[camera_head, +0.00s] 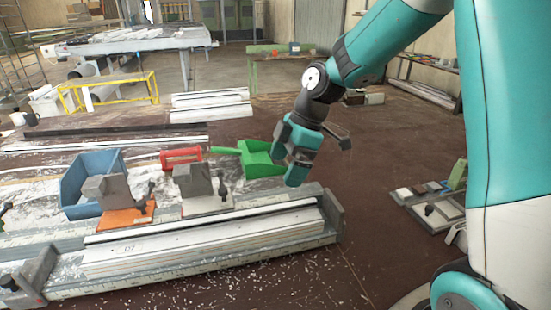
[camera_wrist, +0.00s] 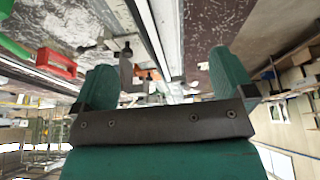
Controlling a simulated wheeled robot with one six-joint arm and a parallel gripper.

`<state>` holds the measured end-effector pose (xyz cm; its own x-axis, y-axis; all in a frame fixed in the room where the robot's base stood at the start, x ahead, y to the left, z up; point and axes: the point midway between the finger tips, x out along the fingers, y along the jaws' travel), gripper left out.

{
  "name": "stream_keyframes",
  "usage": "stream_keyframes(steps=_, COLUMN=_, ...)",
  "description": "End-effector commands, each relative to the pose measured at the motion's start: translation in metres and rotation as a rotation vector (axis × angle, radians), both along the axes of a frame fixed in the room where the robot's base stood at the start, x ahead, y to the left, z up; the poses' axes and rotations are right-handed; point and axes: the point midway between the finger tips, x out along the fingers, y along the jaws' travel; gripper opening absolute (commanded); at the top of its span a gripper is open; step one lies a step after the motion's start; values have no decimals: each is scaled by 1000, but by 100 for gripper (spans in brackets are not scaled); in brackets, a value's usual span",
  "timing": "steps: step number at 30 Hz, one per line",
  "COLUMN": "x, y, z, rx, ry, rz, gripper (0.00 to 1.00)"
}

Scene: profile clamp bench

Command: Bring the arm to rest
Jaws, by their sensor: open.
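My teal arm comes in from the right in the head view. My gripper (camera_head: 287,164) hangs near the right end of the bench, close to a green dustpan (camera_head: 262,160). In the wrist view my gripper (camera_wrist: 164,78) shows two teal fingers spread wide apart, with nothing between them. The white profile (camera_head: 205,243) lies along the front of the bench in a grey clamp rail (camera_head: 331,214). My gripper appears apart from the profile and the rail.
A blue bin (camera_head: 75,187), a grey block on an orange plate (camera_head: 127,217), another block on a white plate (camera_head: 205,207) and a red-handled tool (camera_head: 181,157) sit on the bench. Brown floor (camera_head: 390,235) right of the bench is mostly clear. Another table (camera_head: 140,40) stands behind.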

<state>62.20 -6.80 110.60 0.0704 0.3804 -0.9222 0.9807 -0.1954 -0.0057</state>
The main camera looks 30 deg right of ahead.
Motion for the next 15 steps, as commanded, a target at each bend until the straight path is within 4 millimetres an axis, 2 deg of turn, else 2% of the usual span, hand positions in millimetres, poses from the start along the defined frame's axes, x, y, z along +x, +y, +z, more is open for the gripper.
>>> stream_keyframes(steps=5, x=-1, y=-1, z=4, rx=0, ry=0, rz=-1, gripper=100)
stream_keyframes(steps=8, x=-8, y=8, z=9, rx=1, ry=12, rz=-20, gripper=100)
stream_keyframes(steps=11, x=-29, y=29, z=22, rx=2, ry=48, rz=-87, gripper=100)
stream_keyframes(steps=14, x=-66, y=58, z=39, rx=4, ry=108, rz=-202, gripper=100)
stream_keyframes(steps=15, x=-84, y=69, z=45, rx=4, ry=136, rz=-255, gripper=100)
